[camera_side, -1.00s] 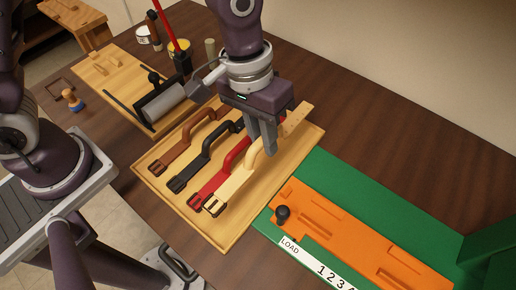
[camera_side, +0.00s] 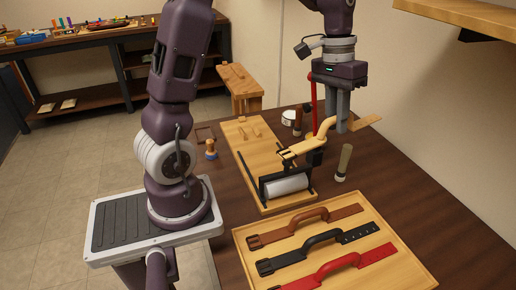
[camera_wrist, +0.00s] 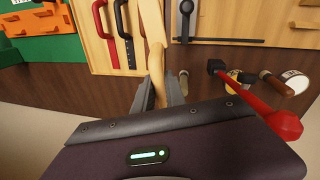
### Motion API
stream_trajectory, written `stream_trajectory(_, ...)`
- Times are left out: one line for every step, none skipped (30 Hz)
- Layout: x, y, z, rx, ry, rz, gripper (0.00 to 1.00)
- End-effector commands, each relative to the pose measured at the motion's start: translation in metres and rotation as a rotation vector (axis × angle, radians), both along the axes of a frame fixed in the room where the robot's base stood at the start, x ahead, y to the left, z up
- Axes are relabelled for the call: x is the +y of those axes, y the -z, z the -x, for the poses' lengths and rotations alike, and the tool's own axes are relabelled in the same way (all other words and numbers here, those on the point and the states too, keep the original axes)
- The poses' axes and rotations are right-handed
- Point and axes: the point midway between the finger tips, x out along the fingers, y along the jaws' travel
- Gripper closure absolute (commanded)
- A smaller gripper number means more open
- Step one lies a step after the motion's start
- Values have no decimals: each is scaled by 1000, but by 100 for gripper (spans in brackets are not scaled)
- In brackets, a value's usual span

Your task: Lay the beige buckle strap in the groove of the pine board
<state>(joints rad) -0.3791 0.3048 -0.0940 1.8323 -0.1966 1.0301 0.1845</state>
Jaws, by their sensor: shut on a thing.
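The beige buckle strap (camera_side: 302,148) is in the air, clear of the tray, with its buckle end toward the left and its tail to the right. My gripper (camera_side: 342,126) is shut on its raised handle. In the wrist view the strap (camera_wrist: 154,32) runs away from my gripper (camera_wrist: 158,92). The pine board (camera_side: 236,132) lies flat on the table, left of and below the strap, with small wooden blocks on it. Its groove cannot be made out. In the wrist view part of the board (camera_wrist: 218,18) shows to the right of the strap.
A grey roller (camera_side: 286,186) in a black frame sits at the board's near end. The tray (camera_side: 418,268) holds brown (camera_side: 300,226), black (camera_side: 312,250) and red (camera_side: 345,265) straps. A red-handled tool (camera_wrist: 262,105), cans and a wooden-handled tool (camera_side: 344,160) stand near my gripper.

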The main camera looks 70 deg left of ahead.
Motion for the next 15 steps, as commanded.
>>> stream_trajectory(21,-2,14,1,28,-1,100)
stream_trajectory(32,-1,22,2,62,0,100)
stream_trajectory(45,1,32,2,114,0,100)
stream_trajectory(53,3,38,3,156,0,100)
stream_trajectory(61,6,45,4,201,2,100)
stream_trajectory(73,9,53,4,266,3,100)
stream_trajectory(81,13,59,4,320,3,100)
stream_trajectory(90,17,65,5,379,3,100)
stream_trajectory(102,22,73,5,466,4,100)
stream_trajectory(112,27,78,6,540,4,100)
stream_trajectory(122,32,84,5,621,5,100)
stream_trajectory(136,39,90,5,742,5,100)
stream_trajectory(148,44,94,5,843,5,100)
stream_trajectory(159,49,98,6,948,5,100)
stream_trajectory(174,56,100,5,1087,3,100)
